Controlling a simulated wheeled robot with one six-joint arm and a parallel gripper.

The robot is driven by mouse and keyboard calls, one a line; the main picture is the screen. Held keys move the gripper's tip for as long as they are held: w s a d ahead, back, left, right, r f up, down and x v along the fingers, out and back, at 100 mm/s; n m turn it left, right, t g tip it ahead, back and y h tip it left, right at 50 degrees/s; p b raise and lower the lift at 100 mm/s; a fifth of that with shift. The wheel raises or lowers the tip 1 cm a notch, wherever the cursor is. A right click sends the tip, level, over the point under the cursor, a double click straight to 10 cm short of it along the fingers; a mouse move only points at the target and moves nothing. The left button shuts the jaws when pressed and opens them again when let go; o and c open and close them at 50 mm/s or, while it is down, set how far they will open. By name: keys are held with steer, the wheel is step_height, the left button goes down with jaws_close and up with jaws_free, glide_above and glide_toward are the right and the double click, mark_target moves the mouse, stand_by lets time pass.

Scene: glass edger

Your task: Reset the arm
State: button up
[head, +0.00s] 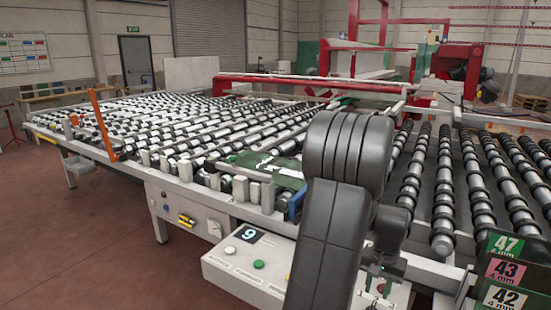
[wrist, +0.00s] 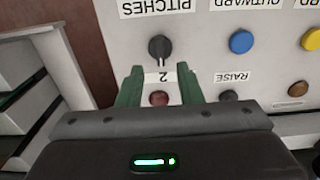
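My gripper (wrist: 161,88) shows in the wrist view with its two green fingers apart and nothing held between them. It is over a white control panel (wrist: 205,20) whose labels read upside down. A black knob (wrist: 160,47) under the word PITCHES lies just beyond the fingertips, with a "2" label beside it. A dark red button (wrist: 159,98) shows between the fingers. I cannot tell whether the fingers touch the panel. In the head view my dark grey arm stands in front of the control box (head: 235,282) and hides part of it; the gripper is mostly hidden there.
A blue button (wrist: 241,41) and a yellow button (wrist: 311,39) are right of the knob. The roller table (head: 190,125) fills the area behind my arm. Numbered cards (head: 506,270) stand at the lower right. The floor (head: 90,250) at left is clear.

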mark_target(372, 307)
step_height(372, 307, up, 7)
step_height(372, 307, down, 13)
steer(key=shift+f, duration=0.1)
steer(key=shift+f+p, duration=0.3)
steer(key=shift+p, duration=0.1)
steer(key=m+p, duration=0.2)
steer(key=m, duration=0.2)
steer(key=shift+r, duration=0.1)
steer(key=m+p, duration=0.3)
steer(key=m, duration=0.1)
steer(key=shift+w+a+m, duration=0.1)
steer(key=shift+m, duration=0.2)
steer(key=shift+w+r, duration=0.1)
steer(key=shift+r, duration=0.15)
step_height(372, 307, up, 9)
steer(key=b, duration=0.1)
steer(key=shift+r, duration=0.2)
